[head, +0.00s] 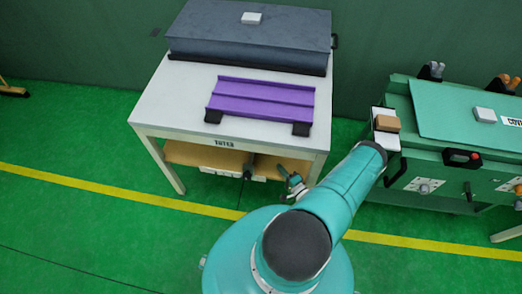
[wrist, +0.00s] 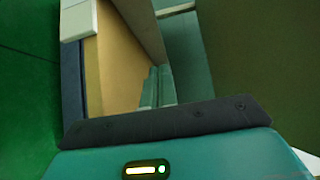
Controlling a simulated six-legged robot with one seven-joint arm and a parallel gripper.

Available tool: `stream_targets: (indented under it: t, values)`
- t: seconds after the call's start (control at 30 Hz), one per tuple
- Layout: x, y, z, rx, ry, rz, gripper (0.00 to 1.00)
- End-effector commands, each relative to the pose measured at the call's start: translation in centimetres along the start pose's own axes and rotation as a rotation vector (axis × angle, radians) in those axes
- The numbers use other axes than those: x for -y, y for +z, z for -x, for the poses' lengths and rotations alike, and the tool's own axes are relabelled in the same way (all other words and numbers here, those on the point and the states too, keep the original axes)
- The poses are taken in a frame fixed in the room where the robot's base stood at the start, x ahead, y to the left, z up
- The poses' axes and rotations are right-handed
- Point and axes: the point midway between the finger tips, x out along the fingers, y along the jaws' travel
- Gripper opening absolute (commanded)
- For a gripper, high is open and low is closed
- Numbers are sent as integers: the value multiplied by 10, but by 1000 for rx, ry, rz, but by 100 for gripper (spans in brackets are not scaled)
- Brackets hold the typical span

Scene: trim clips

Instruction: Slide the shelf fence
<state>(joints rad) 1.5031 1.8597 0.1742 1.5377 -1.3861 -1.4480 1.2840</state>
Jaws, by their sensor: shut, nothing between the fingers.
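A wooden shelf (head: 195,154) lies under the white table's top. A pale strip (head: 218,171) runs along its front, with a small dark upright piece (head: 248,173); I cannot tell for certain which part is the shelf fence. My gripper (head: 284,172) is low at the right front of the shelf, small and partly hidden by my arm. In the wrist view, my teal fingers (wrist: 155,88) are together and empty, beside a tan board (wrist: 118,55) with a white block (wrist: 76,20) at its upper left. Contact is not clear.
A purple tray-like piece (head: 262,97) on black feet and a dark grey case (head: 250,35) stand on the white table (head: 165,110). A green cabinet (head: 440,165) with knobs is to the right.

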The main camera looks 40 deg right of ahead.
Motion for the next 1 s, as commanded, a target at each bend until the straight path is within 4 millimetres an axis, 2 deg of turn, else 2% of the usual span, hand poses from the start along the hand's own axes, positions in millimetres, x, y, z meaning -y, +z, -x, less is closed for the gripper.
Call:
stream_targets:
  t: [0.13, 0.27, 0.67, 0.8, 1.0]
  values:
    - [0, 3, -4, -2, -3, -4, 0]
    - [0, 4, -20, -1, -4, -4, 0]
    - [-1, 4, -99, -1, -2, -3, 0]
    - [0, 22, -114, -1, -2, -6, 0]
    - [0, 30, -126, -1, -1, -3, 0]
